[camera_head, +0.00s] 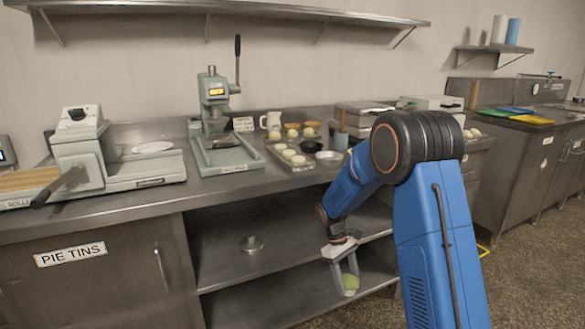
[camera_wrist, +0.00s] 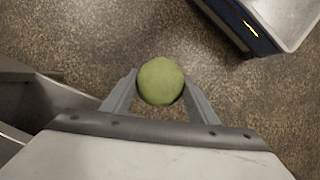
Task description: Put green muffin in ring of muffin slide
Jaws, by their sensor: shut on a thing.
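The green muffin (camera_wrist: 160,81) is held between the two fingers of my gripper (camera_wrist: 157,88) in the wrist view, with speckled floor beneath it. In the head view, my gripper (camera_head: 347,281) hangs down in front of the counter's open lower shelves, and the green muffin (camera_head: 350,283) shows at its fingertips. It is below the countertop level. I cannot make out the muffin slide or its ring for certain in either view.
The steel counter (camera_head: 110,212) holds a lever press (camera_head: 213,110), a slicer-like machine (camera_head: 85,150) and a tray (camera_head: 273,152) with several pale dough pieces. A small round tin (camera_head: 252,244) sits on the shelf below. A sink unit (camera_head: 515,170) with coloured boards stands at right.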

